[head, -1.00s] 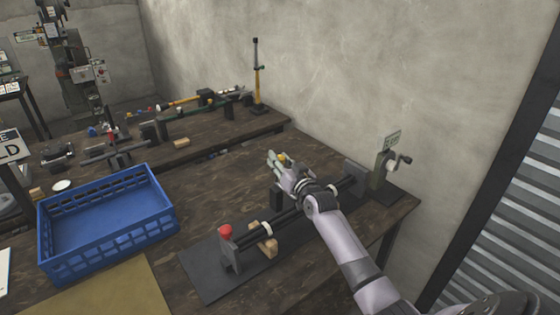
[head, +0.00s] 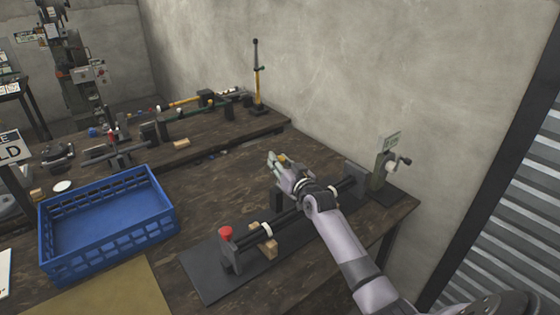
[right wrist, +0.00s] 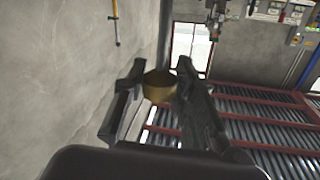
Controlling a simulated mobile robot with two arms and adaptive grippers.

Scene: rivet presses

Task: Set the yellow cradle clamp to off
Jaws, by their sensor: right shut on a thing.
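The yellow cradle clamp's knob (head: 283,158) shows as a small yellow patch at the fingers of my right gripper (head: 276,165) in the head view. In the right wrist view the knob (right wrist: 160,87) looks brownish yellow and sits between the two dark fingers of my right gripper (right wrist: 158,92), on a grey rod. My right gripper is shut on it. The gripper and wrist hide most of the clamp, so its setting cannot be read. My left gripper is not in view.
The clamp's fixture has a dark bar, a red knob (head: 225,232) and a wooden block (head: 264,246) on a dark mat (head: 205,270). A crank post (head: 387,170) stands at the right end near the wall. A blue crate (head: 110,247) stands at left. Bare tabletop lies between.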

